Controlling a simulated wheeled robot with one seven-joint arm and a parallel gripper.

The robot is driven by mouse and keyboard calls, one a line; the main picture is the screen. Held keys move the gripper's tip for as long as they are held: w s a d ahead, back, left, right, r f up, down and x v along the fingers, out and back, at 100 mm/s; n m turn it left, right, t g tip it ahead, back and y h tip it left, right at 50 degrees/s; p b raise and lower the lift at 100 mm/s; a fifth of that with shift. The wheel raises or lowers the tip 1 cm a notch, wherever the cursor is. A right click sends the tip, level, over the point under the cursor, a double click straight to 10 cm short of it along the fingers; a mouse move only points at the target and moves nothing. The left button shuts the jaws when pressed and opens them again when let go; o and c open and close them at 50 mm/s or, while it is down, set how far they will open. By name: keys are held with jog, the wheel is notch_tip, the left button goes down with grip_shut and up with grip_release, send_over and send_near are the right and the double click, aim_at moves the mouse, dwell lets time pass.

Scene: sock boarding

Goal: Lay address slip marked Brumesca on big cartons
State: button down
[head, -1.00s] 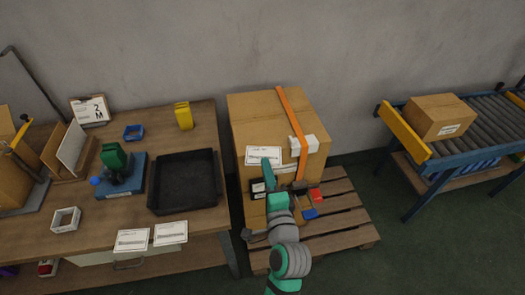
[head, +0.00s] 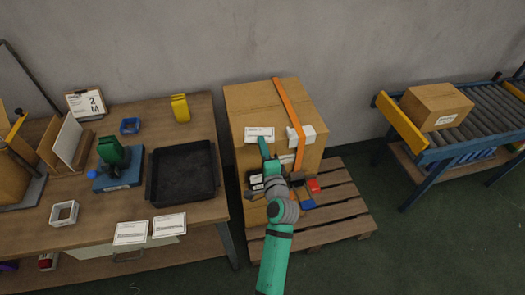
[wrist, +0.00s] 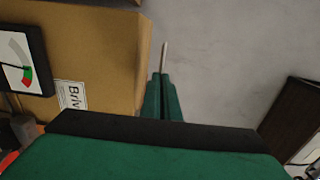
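My gripper (head: 263,142) is at the front top edge of the big carton (head: 255,100), which stands on a pallet. It is shut on a white address slip (head: 259,134). In the wrist view the slip (wrist: 164,57) shows edge-on as a thin pale strip beyond the closed fingers (wrist: 163,95). The held slip's print is too small to read, and I cannot tell whether it touches the carton. A label (wrist: 71,95) on the carton shows "Briv", partly hidden. Two more slips, left (head: 131,232) and right (head: 169,226), lie at the bench's front edge.
An orange strap (head: 287,100) and a white patch (head: 301,136) are on the carton. Small items, one red (head: 313,186), sit by its front on the pallet (head: 345,205). The bench holds a black tray (head: 218,180). A smaller carton (head: 436,105) rests on a roller conveyor (head: 485,118).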

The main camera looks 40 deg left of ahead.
jog(key=shift+w+a+f, duration=0.1)
jog(key=shift+w+f, duration=0.05)
jog(key=shift+f, duration=0.8)
jog(key=shift+w+a+f, duration=0.1)
jog(key=shift+w+f, duration=0.05)
jog(key=shift+f, duration=0.8)
jog(key=shift+f, duration=0.1)
jog(key=c, duration=2)
grip_release()
